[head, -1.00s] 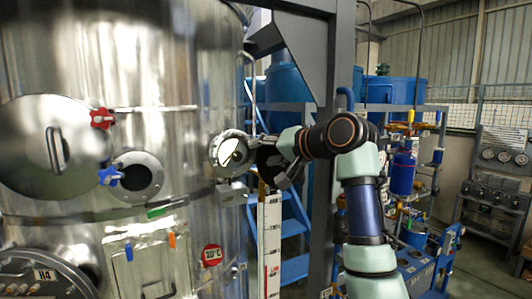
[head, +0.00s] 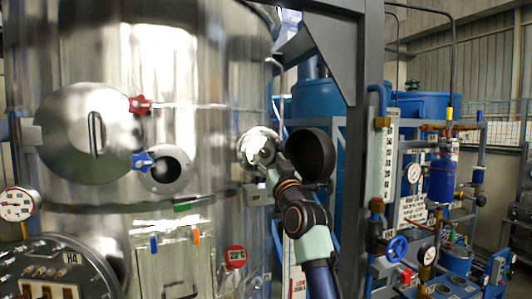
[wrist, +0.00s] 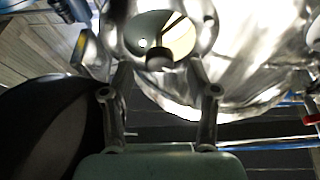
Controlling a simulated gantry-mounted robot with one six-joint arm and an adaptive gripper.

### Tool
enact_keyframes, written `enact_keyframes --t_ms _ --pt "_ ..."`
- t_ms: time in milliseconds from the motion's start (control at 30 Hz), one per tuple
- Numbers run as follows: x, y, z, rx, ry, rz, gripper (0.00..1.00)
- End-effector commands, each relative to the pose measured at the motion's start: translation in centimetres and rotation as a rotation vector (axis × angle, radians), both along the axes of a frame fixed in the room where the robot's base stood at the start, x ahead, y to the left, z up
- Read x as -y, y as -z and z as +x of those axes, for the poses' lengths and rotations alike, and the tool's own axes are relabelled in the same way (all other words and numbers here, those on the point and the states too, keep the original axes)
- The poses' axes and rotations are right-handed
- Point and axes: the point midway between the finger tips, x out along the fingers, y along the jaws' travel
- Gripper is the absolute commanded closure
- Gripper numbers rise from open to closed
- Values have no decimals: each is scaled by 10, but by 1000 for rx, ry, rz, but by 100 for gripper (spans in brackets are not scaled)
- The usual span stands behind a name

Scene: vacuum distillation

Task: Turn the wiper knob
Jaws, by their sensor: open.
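The wiper knob (wrist: 160,58) is a short dark stub at the lower rim of a round sight glass (wrist: 178,32) in the wrist view. A thin dark wiper arm crosses the bright glass. In the head view, the sight glass (head: 260,148) is a shiny flanged port on the right side of the steel vessel; I cannot make out the knob there. My gripper (wrist: 160,78) is open, its two fingers to either side of the knob in the picture, with no visible contact. In the head view my gripper (head: 270,176) is just below and right of the port.
A dark round cover (head: 312,155) stands close to the right of my gripper. The steel vessel (head: 215,100) carries a red knob (head: 140,104), a blue knob (head: 142,161) and an open port (head: 170,172). A grey frame post (head: 355,190) rises right of my arm.

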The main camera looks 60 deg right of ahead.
Motion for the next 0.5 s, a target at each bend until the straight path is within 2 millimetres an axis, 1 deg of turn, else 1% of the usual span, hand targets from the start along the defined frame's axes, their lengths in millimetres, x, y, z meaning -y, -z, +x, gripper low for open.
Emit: enact_keyframes --t_ms 33,200,500 --pt "4 -7 6 -1 -1 3 41" --pt "15 -11 17 -1 -2 1 41" --pt "18 -11 20 0 0 1 41"
